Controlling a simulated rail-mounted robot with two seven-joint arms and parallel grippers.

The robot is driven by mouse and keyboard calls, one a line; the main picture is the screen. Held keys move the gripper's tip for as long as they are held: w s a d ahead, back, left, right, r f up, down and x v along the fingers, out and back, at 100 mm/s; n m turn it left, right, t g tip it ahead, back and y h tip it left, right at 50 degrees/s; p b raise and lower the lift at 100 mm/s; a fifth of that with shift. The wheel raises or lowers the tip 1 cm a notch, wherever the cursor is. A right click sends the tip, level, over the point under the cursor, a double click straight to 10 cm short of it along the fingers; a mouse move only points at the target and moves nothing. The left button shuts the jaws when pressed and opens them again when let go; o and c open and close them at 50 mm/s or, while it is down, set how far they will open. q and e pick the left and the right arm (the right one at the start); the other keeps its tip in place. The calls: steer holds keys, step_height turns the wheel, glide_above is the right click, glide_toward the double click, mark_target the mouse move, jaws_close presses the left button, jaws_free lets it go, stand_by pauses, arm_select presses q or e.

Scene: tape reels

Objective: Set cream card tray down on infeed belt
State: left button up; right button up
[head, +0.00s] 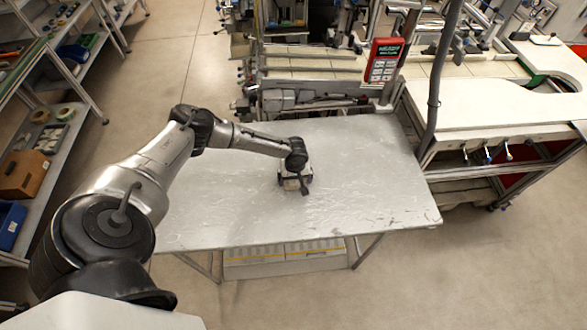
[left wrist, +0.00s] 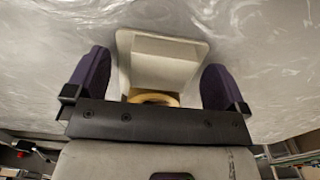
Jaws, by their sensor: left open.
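The cream card tray (left wrist: 124,62) shows in the left wrist view, between the two dark fingers of my left gripper (left wrist: 156,62). A tan ring, like a tape reel (left wrist: 153,98), shows at its near end, partly hidden by the gripper body. The tray rests on the grey metal table. Small gaps show between the fingers and the tray, so the gripper is open around it. In the head view my left gripper (head: 294,184) is low over the middle of the table and mostly hides the tray. My right gripper is not in view.
The metal table (head: 370,190) is otherwise bare. Behind it stands a machine with a pale belt (head: 315,62) and a red control box (head: 384,62). A dark upright pole (head: 436,80) rises at the table's right. Shelves with reels and bins (head: 45,135) stand at left.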

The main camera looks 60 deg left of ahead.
arm_select(q)
steer(key=shift+f, duration=0.2)
steer(key=shift+c, duration=0.2)
steer(key=c, duration=0.7)
